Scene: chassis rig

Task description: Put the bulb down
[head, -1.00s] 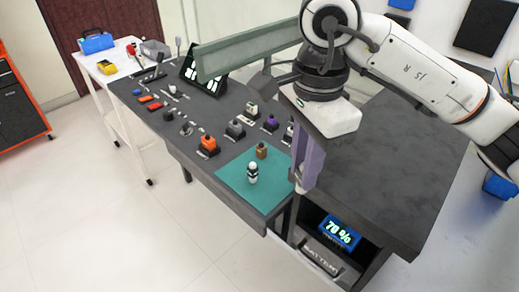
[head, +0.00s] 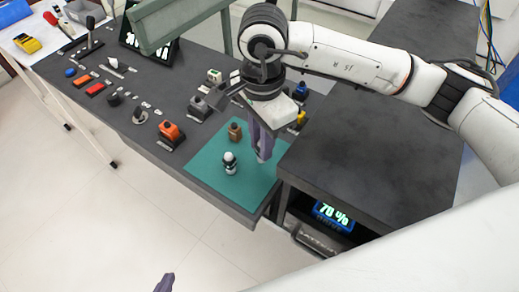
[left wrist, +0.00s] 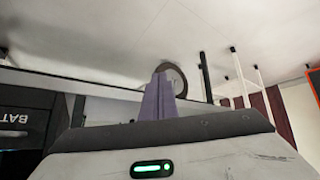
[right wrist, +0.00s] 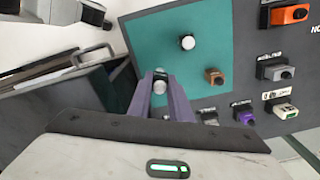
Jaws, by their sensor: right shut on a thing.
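My right gripper (head: 262,158) hangs pointing down over the right part of the teal mat (head: 205,178). It is shut on a small pale, rounded thing, apparently the bulb (right wrist: 160,86), seen between the purple fingertips in the right wrist view. The fingers hide most of it, and I cannot tell whether it touches the mat. My left gripper shows only as a purple tip (head: 166,283) at the bottom of the head view. In the left wrist view its fingers (left wrist: 157,97) look pressed together and empty, far from the mat.
On the mat stand a black-and-white bottle-like item (head: 230,164) and a small brown item (head: 235,131). An orange block (head: 171,132) and several other parts line the dark bench to the left. A dark cabinet top (head: 375,150) on the right is bare.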

